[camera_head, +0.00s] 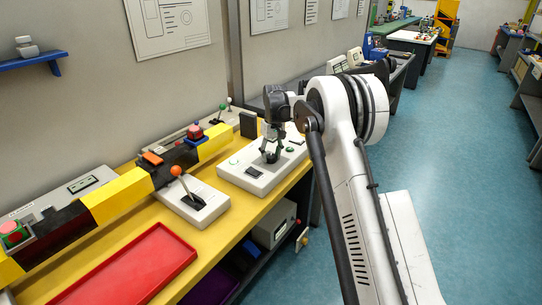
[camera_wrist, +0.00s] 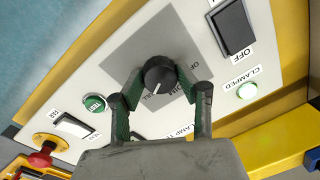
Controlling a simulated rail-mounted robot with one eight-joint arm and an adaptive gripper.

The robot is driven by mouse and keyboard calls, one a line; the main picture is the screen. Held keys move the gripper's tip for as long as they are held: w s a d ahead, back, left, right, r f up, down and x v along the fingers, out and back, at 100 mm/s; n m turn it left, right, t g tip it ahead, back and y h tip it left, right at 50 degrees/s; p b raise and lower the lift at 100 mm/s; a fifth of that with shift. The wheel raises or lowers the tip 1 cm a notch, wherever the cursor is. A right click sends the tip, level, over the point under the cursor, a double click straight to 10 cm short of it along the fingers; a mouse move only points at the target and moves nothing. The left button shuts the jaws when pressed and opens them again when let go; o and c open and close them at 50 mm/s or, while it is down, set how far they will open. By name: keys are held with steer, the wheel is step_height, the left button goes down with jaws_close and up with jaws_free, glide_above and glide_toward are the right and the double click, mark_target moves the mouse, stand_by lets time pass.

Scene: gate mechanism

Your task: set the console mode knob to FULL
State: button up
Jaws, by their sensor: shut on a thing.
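The console (camera_head: 243,182) is a white box on the yellow bench. Its black round mode knob (camera_wrist: 159,74) sits on a grey plate and has a white pointer line toward the lower edge of the wrist view. My gripper (camera_wrist: 160,76) comes down over the console, with its two green-padded fingers on either side of the knob, shut on it. In the head view my gripper (camera_head: 271,152) covers most of the knob. Lettering around the knob is partly hidden by the fingers, so I cannot read which mode the pointer marks.
A lever with an orange ball (camera_head: 176,171) and a red tray (camera_head: 130,268) are left of the console.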

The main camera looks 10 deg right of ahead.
mark_target(273, 155)
steer(key=o, duration=1.2)
steer(key=shift+c, duration=0.2)
step_height(273, 155, up, 12)
steer(key=shift+d, duration=0.4)
steer(key=shift+w, duration=0.1)
